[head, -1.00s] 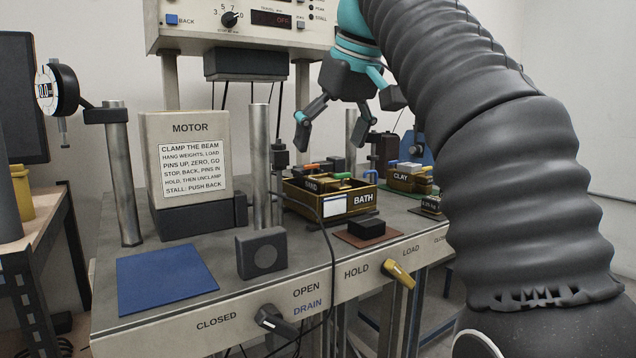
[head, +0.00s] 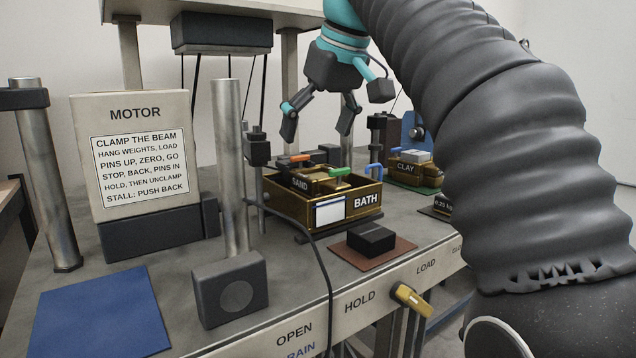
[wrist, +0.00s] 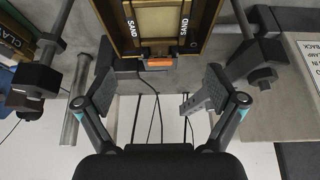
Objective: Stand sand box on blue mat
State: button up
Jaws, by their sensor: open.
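The sand box (head: 299,184), brass-coloured with a SAND label and an orange handle, sits in or against the left part of the BATH tray (head: 368,199). Its lower part is hidden by the tray wall. In the wrist view the sand box (wrist: 170,22) is at the top centre, its orange handle (wrist: 160,62) facing the jaws. My gripper (head: 318,131) is open and empty above the sand box, apart from it; its spread fingers also show in the wrist view (wrist: 158,90). The blue mat (head: 100,312) lies bare at the table's front left.
A steel post (head: 231,165) and a dark block (head: 229,288) stand between tray and mat. A black block (head: 371,238) rests on a brown mat. The clay box (head: 408,168) is behind right. The MOTOR housing (head: 138,150) stands behind the mat.

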aim_at(319, 177)
jog(key=shift+f+b, duration=2.4)
jog(key=shift+f, duration=1.6)
jog(key=shift+c, duration=0.3)
jog(key=c, duration=1.3)
jog(key=shift+r+p, duration=2.45)
jog(key=shift+r, duration=0.1)
jog(key=shift+c, duration=0.2)
jog(key=shift+r, duration=1.25)
